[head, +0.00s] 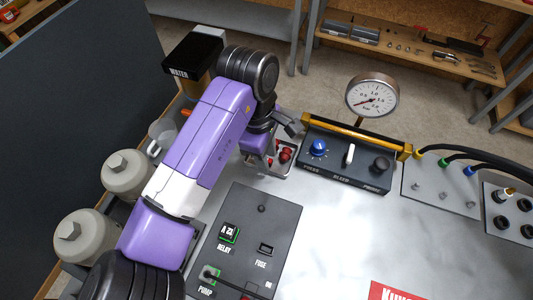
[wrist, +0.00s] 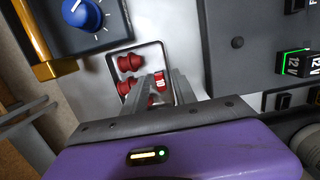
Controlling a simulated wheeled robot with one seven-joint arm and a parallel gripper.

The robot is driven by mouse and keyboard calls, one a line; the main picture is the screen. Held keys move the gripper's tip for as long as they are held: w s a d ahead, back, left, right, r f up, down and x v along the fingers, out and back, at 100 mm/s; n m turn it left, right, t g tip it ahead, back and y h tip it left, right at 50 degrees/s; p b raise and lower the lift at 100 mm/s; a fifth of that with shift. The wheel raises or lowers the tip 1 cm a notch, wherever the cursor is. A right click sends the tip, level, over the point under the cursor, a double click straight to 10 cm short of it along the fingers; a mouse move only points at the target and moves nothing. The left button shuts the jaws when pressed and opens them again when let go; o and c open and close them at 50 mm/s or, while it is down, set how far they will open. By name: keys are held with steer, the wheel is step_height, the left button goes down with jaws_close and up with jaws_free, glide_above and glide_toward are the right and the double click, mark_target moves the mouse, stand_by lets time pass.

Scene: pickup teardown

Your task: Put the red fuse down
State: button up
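A small red fuse (wrist: 159,82) with a pale mark shows between the fingertips of my gripper (wrist: 162,80) in the wrist view. The fingers stand a little apart around it, low over a light metal tray (wrist: 151,50). I cannot tell whether they press on the fuse or whether it rests on the tray. Other red round-headed parts (wrist: 130,62) sit in the tray beside the left finger. In the head view my arm reaches over to the tray (head: 283,173), and my gripper largely hides its left part.
A dark panel with a fuse slot (head: 266,249) and a relay (head: 229,233) lies in front of the tray. A control box with a blue knob (head: 318,149) and a yellow bar stands right of it, below a pressure gauge (head: 372,96). Bare metal worktop (head: 350,235) is at right.

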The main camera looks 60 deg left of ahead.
step_height(320, 180, up, 12)
steer(key=a, duration=0.1)
steer(key=shift+s, duration=0.45)
steer(key=shift+s, duration=0.1)
stand_by(0.4)
